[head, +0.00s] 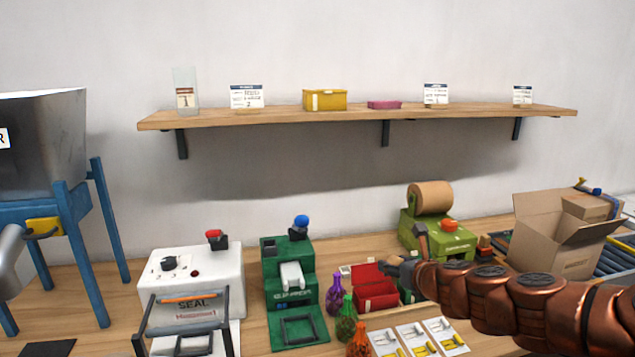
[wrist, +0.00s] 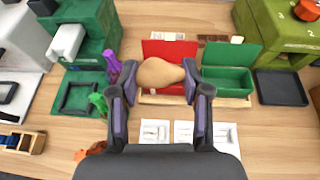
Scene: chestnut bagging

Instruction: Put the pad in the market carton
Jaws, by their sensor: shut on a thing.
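My gripper (wrist: 160,75) is shut on a rounded tan pad (wrist: 160,73), held between the two fingertips in the wrist view. In that view the pad appears in front of the open red box (wrist: 170,50); its height above the table is hard to judge. In the head view my gripper (head: 398,268) is over the middle of the table, and the pad cannot be made out there. The market carton (head: 545,245) appears to be the open brown cardboard box at the right, flaps up, well to the right of my gripper. Its inside is mostly hidden.
A green machine with a paper roll (head: 430,198) stands between my gripper and the carton. A green box (wrist: 225,65) is beside the red one. Purple, green and orange bottles (head: 346,320) stand nearby. White cards (head: 412,338) lie in front. A shelf (head: 360,118) runs above.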

